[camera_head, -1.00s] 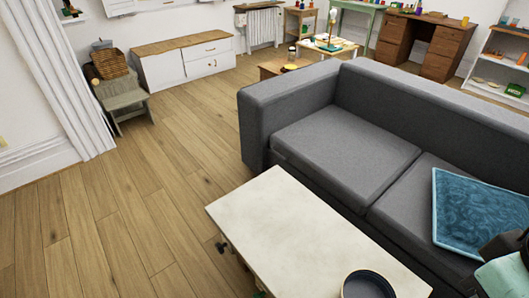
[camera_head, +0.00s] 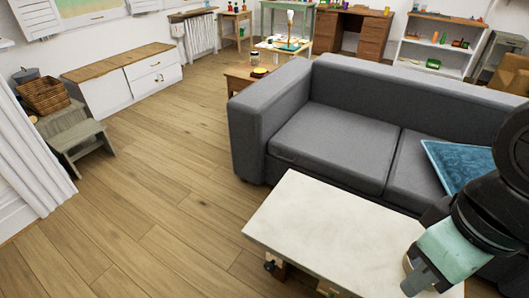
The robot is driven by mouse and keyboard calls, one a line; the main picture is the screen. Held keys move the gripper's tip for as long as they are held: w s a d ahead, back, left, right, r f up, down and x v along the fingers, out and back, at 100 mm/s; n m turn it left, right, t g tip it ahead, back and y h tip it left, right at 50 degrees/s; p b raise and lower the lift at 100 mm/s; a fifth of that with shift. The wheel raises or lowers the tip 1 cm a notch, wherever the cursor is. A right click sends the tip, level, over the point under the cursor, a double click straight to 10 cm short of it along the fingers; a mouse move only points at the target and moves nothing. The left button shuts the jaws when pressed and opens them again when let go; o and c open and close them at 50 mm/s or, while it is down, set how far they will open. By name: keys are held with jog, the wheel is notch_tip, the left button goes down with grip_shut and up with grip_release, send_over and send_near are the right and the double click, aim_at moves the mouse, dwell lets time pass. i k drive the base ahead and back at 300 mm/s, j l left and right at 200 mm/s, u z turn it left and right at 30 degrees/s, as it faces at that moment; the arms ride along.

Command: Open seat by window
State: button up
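A long low white chest (camera_head: 128,84) with a wooden top (camera_head: 117,62) stands against the far left wall, under the window (camera_head: 88,7). It looks like a bench seat. Its top lies flat and its front panels look closed. My gripper (camera_head: 420,278) is at the lower right, at the end of my black and mint arm, above the pale table. It is far from the chest. Its fingers are too unclear to tell whether they are open or shut.
A grey-green step stool (camera_head: 80,138) with a wicker basket (camera_head: 46,97) stands just left of the chest. A grey sofa (camera_head: 330,148) and a pale-topped table (camera_head: 320,228) fill the right. Bare wooden floor (camera_head: 165,165) lies open before the chest.

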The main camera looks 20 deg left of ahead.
aim_at(352, 150)
jog(key=i+j+z, duration=0.1)
jog(key=j, duration=0.85)
jog(key=i+j+z, duration=0.1)
jog(key=j, duration=0.85)
jog(key=i+j+z, duration=0.1)
jog(key=j, duration=0.85)
jog(key=i+j, duration=0.2)
jog(key=j, duration=0.15)
jog(key=i+j+z, duration=0.2)
jog(key=i+j, duration=0.15)
jog(key=j, duration=0.35)
jog(key=i+j, duration=0.2)
jog(key=j, duration=0.15)
jog(key=i+j, duration=0.2)
jog(key=i, duration=0.25)
jog(key=i+j+z, duration=0.1)
jog(key=i, duration=0.35)
